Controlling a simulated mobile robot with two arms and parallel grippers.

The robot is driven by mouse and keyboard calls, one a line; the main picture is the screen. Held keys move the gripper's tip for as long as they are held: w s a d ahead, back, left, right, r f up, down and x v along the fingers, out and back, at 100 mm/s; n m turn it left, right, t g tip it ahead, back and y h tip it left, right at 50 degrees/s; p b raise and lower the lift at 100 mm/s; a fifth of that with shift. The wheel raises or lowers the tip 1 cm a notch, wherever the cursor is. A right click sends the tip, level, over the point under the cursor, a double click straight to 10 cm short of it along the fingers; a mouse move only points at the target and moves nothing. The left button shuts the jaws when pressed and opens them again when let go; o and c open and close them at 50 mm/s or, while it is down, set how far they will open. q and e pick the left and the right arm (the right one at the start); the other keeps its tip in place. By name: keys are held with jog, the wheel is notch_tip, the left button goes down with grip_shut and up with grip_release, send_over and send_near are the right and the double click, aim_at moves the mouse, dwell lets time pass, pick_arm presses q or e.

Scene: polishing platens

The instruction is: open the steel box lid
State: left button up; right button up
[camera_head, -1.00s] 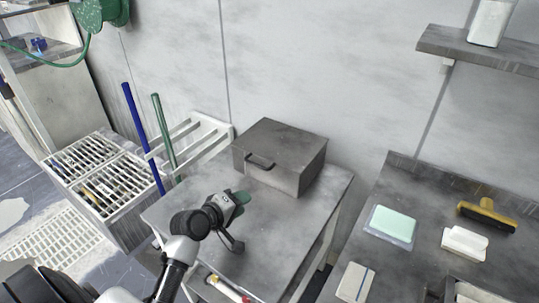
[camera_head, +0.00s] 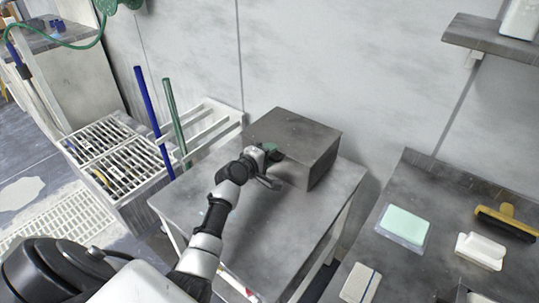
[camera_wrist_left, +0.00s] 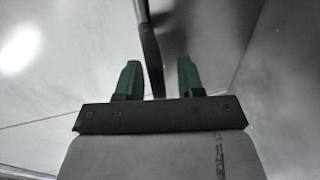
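The steel box (camera_head: 310,150) is a grey metal box on the small steel table, with its lid (camera_head: 293,127) shut. My left gripper (camera_head: 270,151) is at the front face of the box, where the handle is hidden behind it in the head view. In the left wrist view, the green fingers of my left gripper (camera_wrist_left: 159,75) are apart. The dark bar of the handle (camera_wrist_left: 149,45) shows between them, nearer the left finger; I cannot tell if it touches. My right gripper is not in view.
The small steel table (camera_head: 185,200) has bare room left of the box. A white rack with a blue pole (camera_head: 152,115) and a green pole (camera_head: 174,115) stands at left. A bench (camera_head: 400,180) at right holds a green pad (camera_head: 404,222) and brushes. The wall is close behind.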

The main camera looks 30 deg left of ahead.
pick_arm(q)
jog(key=shift+w, duration=0.2)
jog(key=shift+c, duration=0.5)
jog(key=shift+s+f, duration=0.1)
grip_shut()
